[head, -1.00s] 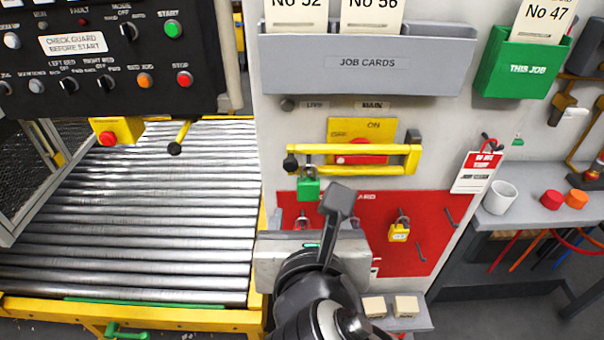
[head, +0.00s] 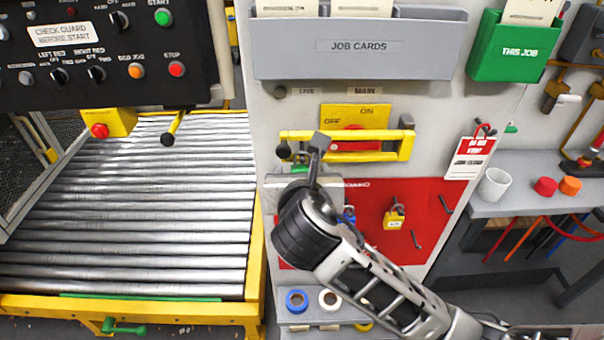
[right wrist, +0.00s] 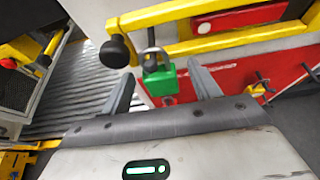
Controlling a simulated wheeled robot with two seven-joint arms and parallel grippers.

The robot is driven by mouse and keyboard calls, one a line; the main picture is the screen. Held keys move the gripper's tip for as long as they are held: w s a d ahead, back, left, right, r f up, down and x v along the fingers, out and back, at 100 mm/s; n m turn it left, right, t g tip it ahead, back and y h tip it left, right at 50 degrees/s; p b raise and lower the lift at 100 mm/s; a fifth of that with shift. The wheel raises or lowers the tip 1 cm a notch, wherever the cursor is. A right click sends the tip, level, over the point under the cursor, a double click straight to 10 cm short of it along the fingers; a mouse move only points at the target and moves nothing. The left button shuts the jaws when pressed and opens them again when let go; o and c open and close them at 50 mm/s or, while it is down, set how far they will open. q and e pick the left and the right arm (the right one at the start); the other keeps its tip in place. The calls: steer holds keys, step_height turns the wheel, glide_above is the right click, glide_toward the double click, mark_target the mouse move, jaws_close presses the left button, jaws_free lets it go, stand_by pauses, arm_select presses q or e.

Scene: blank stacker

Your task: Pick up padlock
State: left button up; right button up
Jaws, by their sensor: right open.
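A green padlock (right wrist: 161,82) with a grey shackle hangs by the knob end of the yellow bar handle (head: 384,155). In the head view only a sliver of the padlock (head: 300,169) shows behind my right gripper (head: 308,166). My right gripper is open and empty. In the right wrist view the padlock appears between its two spread fingers, near their tips; I cannot tell whether it is within their reach. A yellow padlock (head: 395,217) hangs on the red board (head: 424,205), and a blue padlock (head: 349,214) there is partly hidden by my arm. My left gripper is not in view.
A grey job cards holder (head: 420,47) and a green holder (head: 520,50) are on the panel above. A roller conveyor (head: 140,210) lies to the left. A red-and-white tag (head: 469,158) hangs at the right. A shelf with tape rolls (head: 297,301) is below.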

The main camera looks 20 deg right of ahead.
steer(key=shift+c, duration=0.3)
steer(key=c, duration=1)
steer(key=shift+c, duration=0.3)
